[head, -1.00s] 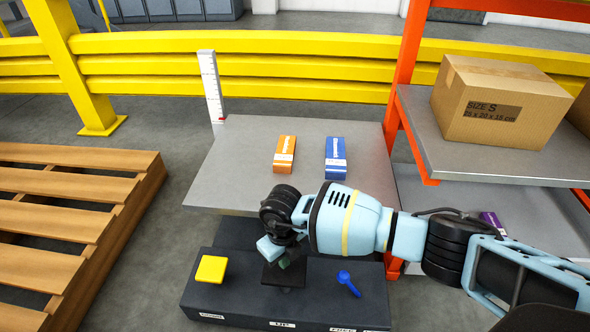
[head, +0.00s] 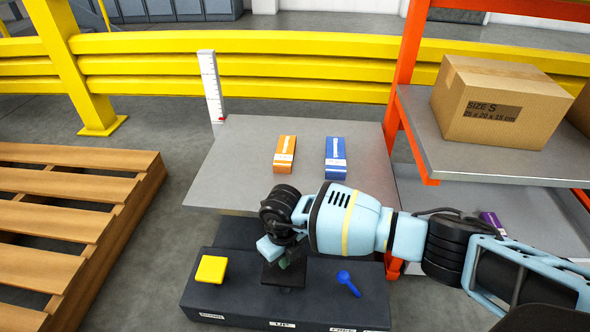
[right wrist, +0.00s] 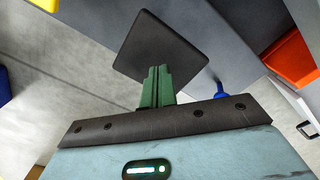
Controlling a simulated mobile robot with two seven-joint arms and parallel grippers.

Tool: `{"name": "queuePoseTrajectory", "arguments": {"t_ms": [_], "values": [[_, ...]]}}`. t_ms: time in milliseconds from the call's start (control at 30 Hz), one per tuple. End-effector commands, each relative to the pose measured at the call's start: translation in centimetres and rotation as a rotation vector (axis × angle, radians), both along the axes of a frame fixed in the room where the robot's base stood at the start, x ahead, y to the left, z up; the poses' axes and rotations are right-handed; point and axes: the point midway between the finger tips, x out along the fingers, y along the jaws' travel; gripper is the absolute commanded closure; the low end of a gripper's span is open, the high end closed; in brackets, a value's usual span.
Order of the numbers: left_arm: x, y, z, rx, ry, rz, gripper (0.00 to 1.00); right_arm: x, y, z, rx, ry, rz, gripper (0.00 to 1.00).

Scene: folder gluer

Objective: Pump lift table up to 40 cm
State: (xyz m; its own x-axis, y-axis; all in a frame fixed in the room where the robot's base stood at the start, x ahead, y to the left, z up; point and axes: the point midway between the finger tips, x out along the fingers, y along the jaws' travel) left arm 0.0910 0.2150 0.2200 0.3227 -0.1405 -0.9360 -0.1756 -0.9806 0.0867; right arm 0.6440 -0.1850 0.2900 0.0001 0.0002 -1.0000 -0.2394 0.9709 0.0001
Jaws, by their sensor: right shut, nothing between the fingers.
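The lift table has a grey top (head: 235,165) and a dark base (head: 225,297) in front of it. A white ruler (head: 210,85) stands at the top's back left corner, with a red mark near its foot; its figures are too small to read. The base carries a yellow pedal (head: 211,269), a black pedal (head: 290,277) and a blue lever (head: 347,283). My right gripper (head: 285,262) is shut and empty, pointing down at the black pedal. In the right wrist view its green fingers (right wrist: 157,86) overlap the black pedal (right wrist: 162,50); contact is unclear. My left gripper is out of view.
An orange box (head: 285,155) and a blue box (head: 335,158) lie on the table top. A wooden pallet (head: 75,210) is at left. An orange-framed rack (head: 408,60) with a cardboard box (head: 500,100) is at right. Yellow rails (head: 250,65) run behind.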

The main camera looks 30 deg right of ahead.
Motion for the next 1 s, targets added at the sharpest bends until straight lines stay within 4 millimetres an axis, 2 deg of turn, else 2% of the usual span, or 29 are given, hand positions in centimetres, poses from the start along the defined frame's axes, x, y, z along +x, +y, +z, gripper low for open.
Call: {"name": "queuePoseTrajectory", "arguments": {"t_ms": [267, 1000], "values": [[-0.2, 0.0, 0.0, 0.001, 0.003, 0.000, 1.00, 0.0, 0.0, -0.4, 0.000, 0.001, 0.000, 1.00], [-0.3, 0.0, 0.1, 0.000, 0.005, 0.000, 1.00, -0.1, -0.1, -4.9, -0.002, 0.001, -0.001, 1.00]]}}
